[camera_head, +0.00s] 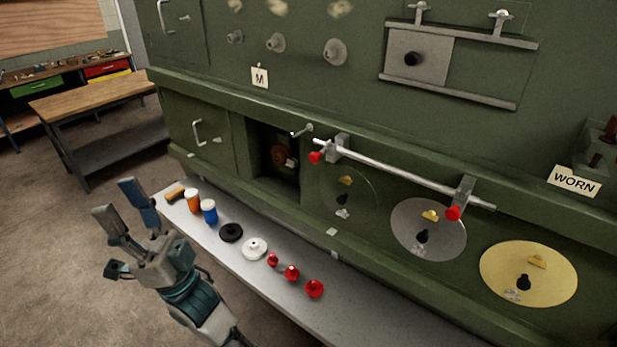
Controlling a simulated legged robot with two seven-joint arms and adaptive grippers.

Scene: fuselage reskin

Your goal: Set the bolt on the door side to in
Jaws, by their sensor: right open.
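A long silver rod (400,172) runs slantwise across the green wall through two grey brackets. Its left end lies by the left bracket (338,147), near an open square recess (272,160), and its right end sticks out past the right bracket (463,193). One red knob (315,157) shows at the left end and another red knob (453,213) at the right bracket. I cannot tell which part is the door-side bolt. My right gripper (120,218) is open and empty at the lower left, in front of the shelf and well away from the rod. My left gripper is not in view.
A grey shelf (330,312) below the wall holds orange and blue containers (200,205), black and white discs (243,240) and red knobs (292,273). Round covers (428,229) sit on the lower wall. A wooden workbench (92,98) stands left; floor there is clear.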

